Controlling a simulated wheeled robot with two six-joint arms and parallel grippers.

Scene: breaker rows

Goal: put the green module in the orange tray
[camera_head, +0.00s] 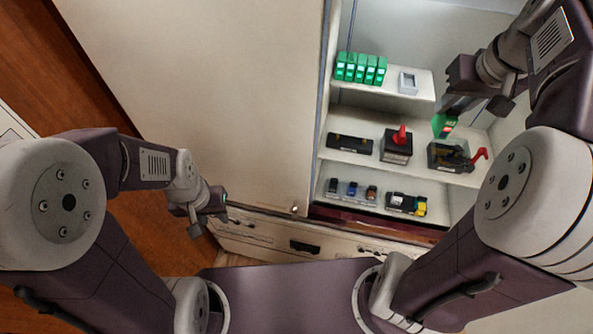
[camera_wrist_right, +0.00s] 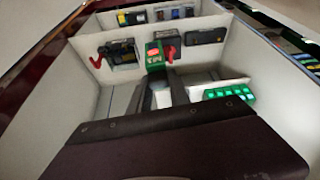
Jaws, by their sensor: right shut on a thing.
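A green module (camera_head: 444,125) with a red mark on its face is held in my right gripper (camera_head: 452,108), in front of the cabinet's middle shelf. The green module also shows in the right wrist view (camera_wrist_right: 154,55), at the tips of the dark fingers. It looks clear of the shelf, though the exact gap is hard to judge. My left gripper (camera_head: 208,213) hangs empty in front of the cabinet door at lower left, its fingers apart. I see no orange tray in either view.
The middle shelf has a black block (camera_head: 349,143) and switches with red handles (camera_head: 397,145). Small parts stand on the lower shelf. Drawers (camera_head: 300,240) lie below.

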